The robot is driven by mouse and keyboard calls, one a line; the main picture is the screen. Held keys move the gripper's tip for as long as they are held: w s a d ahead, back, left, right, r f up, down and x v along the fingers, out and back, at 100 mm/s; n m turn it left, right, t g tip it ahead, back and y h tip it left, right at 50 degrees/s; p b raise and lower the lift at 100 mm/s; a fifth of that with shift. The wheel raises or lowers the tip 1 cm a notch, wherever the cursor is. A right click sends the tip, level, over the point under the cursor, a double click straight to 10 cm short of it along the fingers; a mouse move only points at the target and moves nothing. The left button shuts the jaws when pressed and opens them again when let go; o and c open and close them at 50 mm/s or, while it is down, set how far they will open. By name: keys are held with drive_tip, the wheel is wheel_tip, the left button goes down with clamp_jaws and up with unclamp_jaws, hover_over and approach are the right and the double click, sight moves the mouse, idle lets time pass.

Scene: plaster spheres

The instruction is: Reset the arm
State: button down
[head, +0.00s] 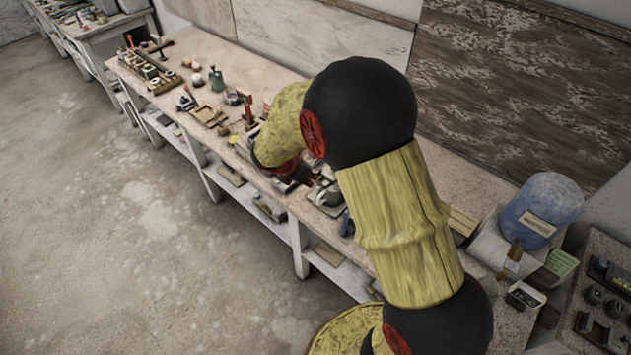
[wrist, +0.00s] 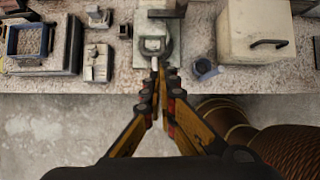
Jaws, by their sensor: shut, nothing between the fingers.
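My gripper (wrist: 157,72) shows in the wrist view with its two yellow and black fingers brought together at the tips. It is shut and empty. The fingertips are over the front edge of the workbench, just in front of a grey metal device (wrist: 153,30) on the bench top. In the head view my yellow and black arm bends over the bench and hides much of its middle; the fingertips cannot be made out there. No plaster sphere can be told for certain.
The long workbench (head: 270,82) holds several small tools at its far left. A blue drum (head: 542,207) stands at the right. In the wrist view, a cream box (wrist: 256,30) with a dark handle is right of the fingers, and a blue tray (wrist: 28,42) is left. The floor (head: 110,240) in front is clear.

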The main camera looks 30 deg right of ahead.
drive_tip(key=shift+v, duration=1.25)
drive_tip(key=s+a+r+m+t+y+b, duration=0.1)
drive_tip(key=s+a+r+m+y+b, duration=0.1)
drive_tip(key=s+m, duration=0.5)
drive_tip(key=s+a+r+m+t+y+b, duration=0.1)
drive_tip(key=s+a+r+m+y+b, duration=0.1)
drive_tip(key=s+m+b, duration=0.5)
drive_tip(key=s+a+r+m+t+y+b, duration=0.1)
drive_tip(key=s+a+r+m+b, duration=0.3)
drive_tip(key=s+m, duration=0.4)
drive_tip(key=s+a+b, duration=0.1)
drive_tip(key=s+a, duration=0.1)
drive_tip(key=s, duration=0.1)
drive_tip(key=shift+s+y, duration=0.25)
drive_tip(key=shift+y, duration=0.15)
